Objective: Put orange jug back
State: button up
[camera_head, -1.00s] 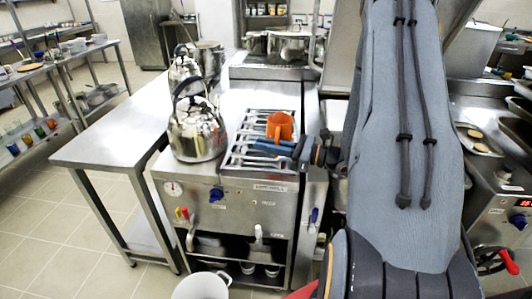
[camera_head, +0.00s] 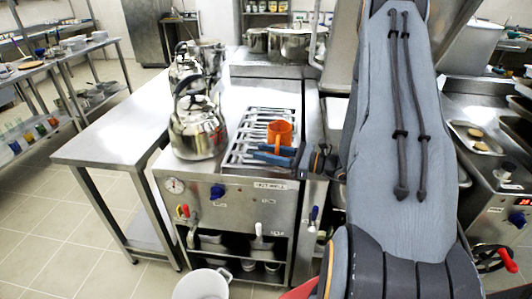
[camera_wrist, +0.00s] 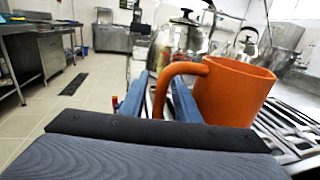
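The orange jug (camera_head: 279,133) is upright at the steel grate (camera_head: 262,118) on top of the cooker, right of the large kettle. My gripper (camera_head: 272,154) reaches in from the right, with its blue fingers in front of the jug. In the wrist view the fingers (camera_wrist: 160,98) stand on either side of the handle of the jug (camera_wrist: 232,95), shut on it. The jug's body lies to the right of the fingers. The jug's base is hidden behind the fingers, so I cannot tell whether it touches the grate.
A steel kettle (camera_head: 198,132) stands just left of the grate, with another kettle (camera_head: 184,66) behind it. Large pots (camera_head: 292,42) stand at the back. A bare steel table (camera_head: 112,135) is on the left. A white bucket (camera_head: 202,284) is on the floor in front.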

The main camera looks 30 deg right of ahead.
jog(key=shift+r, duration=0.1)
jog(key=shift+s+d+r, duration=0.1)
jog(key=shift+d, duration=0.05)
jog(key=b+v, duration=0.2)
jog(key=v, duration=0.8)
jog(key=shift+s+b, duration=0.1)
jog(key=shift+b, duration=0.25)
jog(key=shift+s+d, duration=0.35)
jog(key=shift+s, duration=0.1)
jog(key=s+a+f+n+g+h, duration=0.1)
jog(key=s+a+n+g+h, duration=0.4)
jog(key=a+n+g, duration=0.4)
jog(key=s+a+f+n+g+h, duration=0.1)
jog(key=s+a+n+g+h, duration=0.2)
jog(key=s+a+n+g, duration=0.5)
jog(key=w+a+r+n+t+h, duration=0.1)
jog(key=n, duration=0.2)
jog(key=w+a+r+n+t+h, duration=0.1)
jog(key=n+t+h, duration=0.1)
jog(key=n, duration=0.1)
jog(key=w+a+r+n+t+h, duration=0.1)
jog(key=n+t, duration=0.1)
jog(key=n, duration=0.2)
jog(key=shift+w+a+h, duration=0.15)
jog(key=shift+a+h, duration=0.15)
jog(key=shift+h, duration=0.1)
